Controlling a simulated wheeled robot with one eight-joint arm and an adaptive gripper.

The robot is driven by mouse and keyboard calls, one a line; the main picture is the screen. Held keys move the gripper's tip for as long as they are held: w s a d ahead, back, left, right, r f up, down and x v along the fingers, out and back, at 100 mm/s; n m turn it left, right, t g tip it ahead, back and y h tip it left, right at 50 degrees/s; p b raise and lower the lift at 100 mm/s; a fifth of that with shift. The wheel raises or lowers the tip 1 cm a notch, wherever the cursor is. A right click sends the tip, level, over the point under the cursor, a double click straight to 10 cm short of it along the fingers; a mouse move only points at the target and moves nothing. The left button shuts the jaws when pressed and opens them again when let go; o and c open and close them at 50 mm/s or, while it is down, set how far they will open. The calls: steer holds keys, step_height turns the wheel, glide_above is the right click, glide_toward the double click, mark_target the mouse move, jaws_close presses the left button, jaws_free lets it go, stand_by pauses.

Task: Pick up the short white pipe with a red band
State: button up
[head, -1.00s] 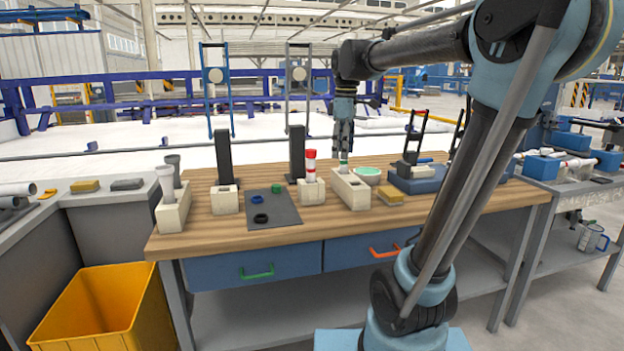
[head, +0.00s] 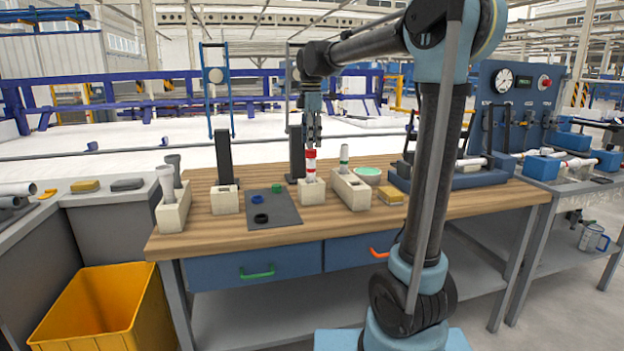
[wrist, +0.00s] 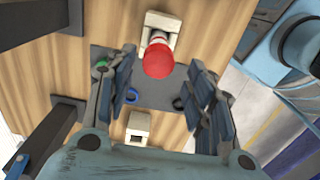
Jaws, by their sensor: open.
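The short white pipe with red (head: 310,162) stands upright in a small pale block (head: 313,193) on the wooden table. Its top is red, and a red band circles it lower down. In the wrist view its round red end (wrist: 159,61) faces the camera, above the block (wrist: 160,22). My gripper (head: 312,140) points down just above the pipe in the head view. Its fingers are apart and empty. In the wrist view the pipe end shows between and slightly beyond the fingertips.
A grey mat (head: 285,213) with rings lies left. A dark upright post (head: 295,150) is behind the pipe.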

mark_target(311, 168)
steer(key=f, duration=1.1)
steer(key=shift+w+f, duration=0.1)
steer(key=shift+w, duration=0.1)
steer(key=c, duration=1.1)
